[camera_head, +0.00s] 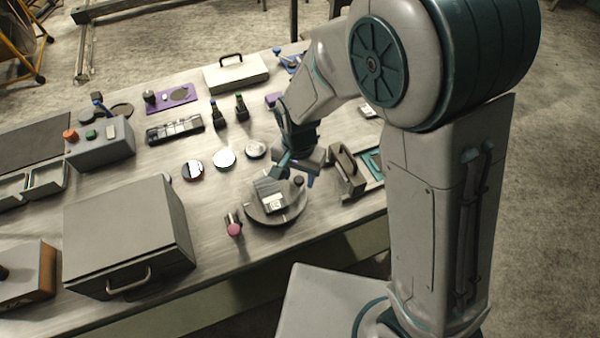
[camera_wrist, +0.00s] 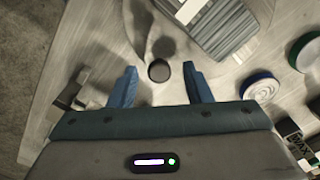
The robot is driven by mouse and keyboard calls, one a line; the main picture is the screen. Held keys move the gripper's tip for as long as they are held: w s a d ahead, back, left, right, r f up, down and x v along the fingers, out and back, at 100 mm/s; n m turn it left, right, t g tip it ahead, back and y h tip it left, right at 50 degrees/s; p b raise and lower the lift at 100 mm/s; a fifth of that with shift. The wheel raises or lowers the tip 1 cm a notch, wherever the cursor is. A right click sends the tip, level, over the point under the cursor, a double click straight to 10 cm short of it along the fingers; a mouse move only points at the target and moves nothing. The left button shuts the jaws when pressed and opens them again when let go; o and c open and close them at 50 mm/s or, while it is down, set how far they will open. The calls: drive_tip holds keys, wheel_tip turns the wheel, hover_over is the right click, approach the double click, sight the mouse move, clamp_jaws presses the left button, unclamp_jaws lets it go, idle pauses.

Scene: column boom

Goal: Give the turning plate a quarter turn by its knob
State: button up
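The turning plate (camera_head: 296,204) is a round grey disc near the front edge of the bench. A grey box-like block (camera_head: 270,192) with a pale label sits on it, and its ribbed top shows in the wrist view (camera_wrist: 215,30). The knob (camera_wrist: 159,71) is small, dark and round, and stands at the plate's rim; in the head view it is at the right rim (camera_head: 299,181). My gripper (camera_wrist: 160,68) points down over the plate's far side. Its two blue fingers are spread, with the knob in the gap between them in the wrist view. Contact does not show.
A grey holder (camera_head: 346,172) stands close right of my gripper. Several round discs (camera_head: 224,159) lie behind. A large grey box (camera_head: 125,235) with a handle stands at the front left.

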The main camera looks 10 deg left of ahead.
wheel_tip(320, 180, up, 14)
drive_tip(key=shift+b, duration=0.45)
drive_tip(key=shift+f, duration=0.15)
idle(0.5)
